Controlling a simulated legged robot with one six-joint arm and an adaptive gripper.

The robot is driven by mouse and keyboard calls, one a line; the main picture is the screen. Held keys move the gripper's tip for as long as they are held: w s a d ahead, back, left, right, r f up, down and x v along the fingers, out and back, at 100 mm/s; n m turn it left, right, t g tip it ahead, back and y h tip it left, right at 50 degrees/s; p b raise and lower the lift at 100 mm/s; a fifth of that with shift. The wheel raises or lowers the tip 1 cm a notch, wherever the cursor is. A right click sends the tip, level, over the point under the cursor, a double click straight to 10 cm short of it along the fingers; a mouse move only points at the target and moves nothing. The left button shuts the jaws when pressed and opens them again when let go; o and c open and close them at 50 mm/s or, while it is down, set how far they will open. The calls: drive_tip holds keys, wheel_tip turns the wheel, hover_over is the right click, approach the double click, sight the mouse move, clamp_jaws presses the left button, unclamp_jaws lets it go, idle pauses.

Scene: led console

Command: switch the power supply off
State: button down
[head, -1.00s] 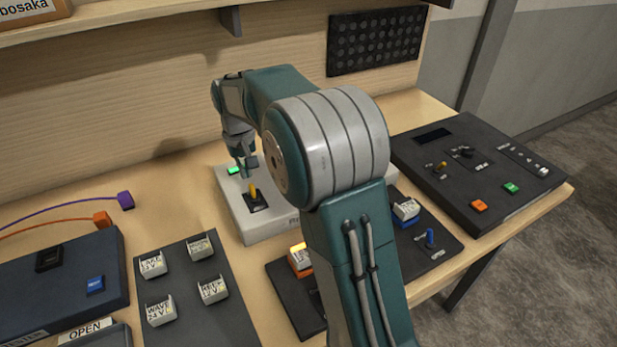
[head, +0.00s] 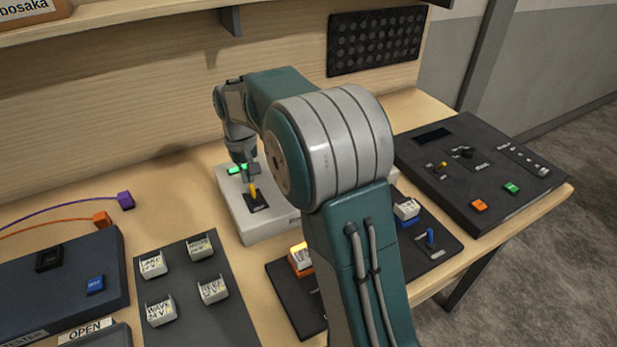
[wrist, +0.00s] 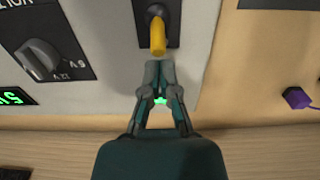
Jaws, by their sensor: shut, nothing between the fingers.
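The power supply (head: 240,222) is a light grey box on the bench, partly hidden behind my arm in the head view. Its yellow toggle lever (head: 253,191) stands on a black plate; it also shows in the wrist view (wrist: 158,36). A green light or display (head: 238,169) glows on the box near its back edge. My gripper (head: 247,177) is shut and empty, just behind the lever. In the wrist view my gripper (wrist: 158,66) has its fingertips close to the lever's tip; I cannot tell whether they touch.
A dial (wrist: 43,60) and a green digit display (wrist: 16,96) sit on the same panel. A dark board with several white-capped blocks (head: 198,247) lies to the left. A dark panel with a lit orange switch (head: 300,258) is in front. A black console (head: 477,170) stands right.

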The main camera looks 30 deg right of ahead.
drive_tip(key=shift+s, duration=1.05)
drive_tip(key=shift+w+r, duration=0.2)
drive_tip(key=shift+r, duration=1.55)
drive_tip(key=shift+w+r, duration=0.2)
drive_tip(key=shift+r, duration=1.6)
